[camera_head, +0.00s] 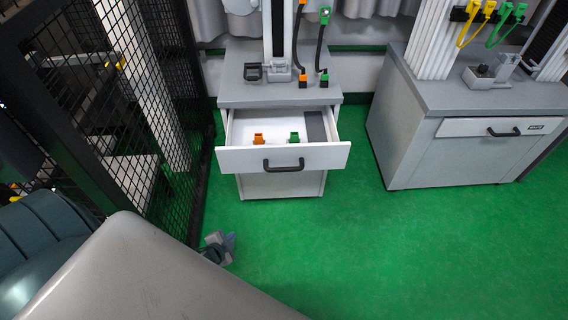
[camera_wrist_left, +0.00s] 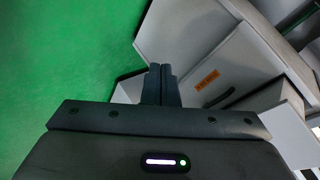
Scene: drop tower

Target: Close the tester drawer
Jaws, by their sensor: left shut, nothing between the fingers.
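The tester drawer (camera_head: 325,158) is pulled out of the grey cabinet under the tester. Its white front carries a black handle (camera_head: 284,165). An orange connector (camera_head: 259,138) and a green connector (camera_head: 294,137) lie inside it. My left gripper (camera_head: 231,241) is low, in front of the cabinet and left of the drawer handle, apart from the drawer. Its fingers (camera_wrist_left: 162,84) are together and empty in the left wrist view, with tilted pale grey furniture surfaces and an orange patch beyond them. My right gripper is not in view.
A black mesh fence (camera_head: 120,130) stands along the left. A second grey cabinet (camera_head: 410,145) with a shut drawer (camera_head: 465,128) stands to the right. Green floor (camera_head: 400,250) is open in front of and between the cabinets.

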